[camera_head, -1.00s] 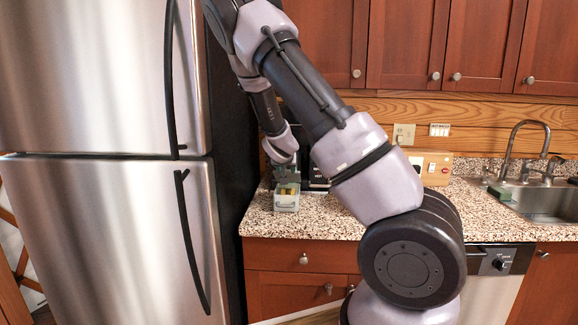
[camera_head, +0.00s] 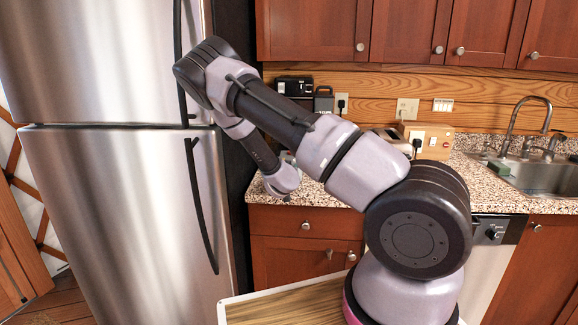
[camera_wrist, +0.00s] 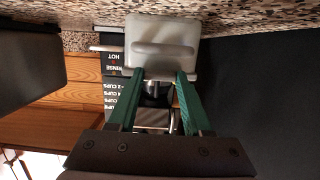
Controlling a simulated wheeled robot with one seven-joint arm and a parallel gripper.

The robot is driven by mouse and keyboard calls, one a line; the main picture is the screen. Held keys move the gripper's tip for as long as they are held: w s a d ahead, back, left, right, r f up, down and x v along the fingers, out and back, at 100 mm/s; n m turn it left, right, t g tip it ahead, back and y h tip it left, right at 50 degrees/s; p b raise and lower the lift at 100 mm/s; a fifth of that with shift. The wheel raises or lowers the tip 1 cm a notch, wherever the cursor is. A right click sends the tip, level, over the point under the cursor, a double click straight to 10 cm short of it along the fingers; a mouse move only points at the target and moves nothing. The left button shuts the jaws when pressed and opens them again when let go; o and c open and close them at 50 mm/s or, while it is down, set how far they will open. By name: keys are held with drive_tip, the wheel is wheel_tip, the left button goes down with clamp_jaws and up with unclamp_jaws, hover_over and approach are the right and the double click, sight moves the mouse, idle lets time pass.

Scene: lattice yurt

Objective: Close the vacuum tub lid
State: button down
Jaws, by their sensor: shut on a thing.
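The vacuum tub (camera_wrist: 162,27) is a pale, translucent box at the top middle of the wrist view, close to the speckled counter. A lighter rounded bar crosses its near side. The green fingers of my gripper (camera_wrist: 160,75) reach to this near side, one at each end, and are shut on the tub. I cannot tell whether they hold its lid or its body, or how the lid sits.
A speckled counter (camera_head: 333,190) carries a black appliance (camera_head: 294,86) and a wooden box (camera_head: 428,143) at the back. The steel fridge (camera_head: 120,200) stands close on the left. The sink (camera_head: 540,178) is at the right. A wood-topped, white-edged surface (camera_head: 285,305) lies below.

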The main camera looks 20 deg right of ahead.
drive_tip(key=shift+s+f, duration=0.15)
drive_tip(key=shift+f, duration=0.75)
drive_tip(key=c, duration=0.6)
unclamp_jaws()
drive_tip(key=shift+r, duration=0.25)
drive_tip(key=shift+a+r, duration=0.1)
drive_tip(key=v, duration=1)
drive_tip(key=shift+s, duration=0.2)
drive_tip(key=shift+r, duration=0.15)
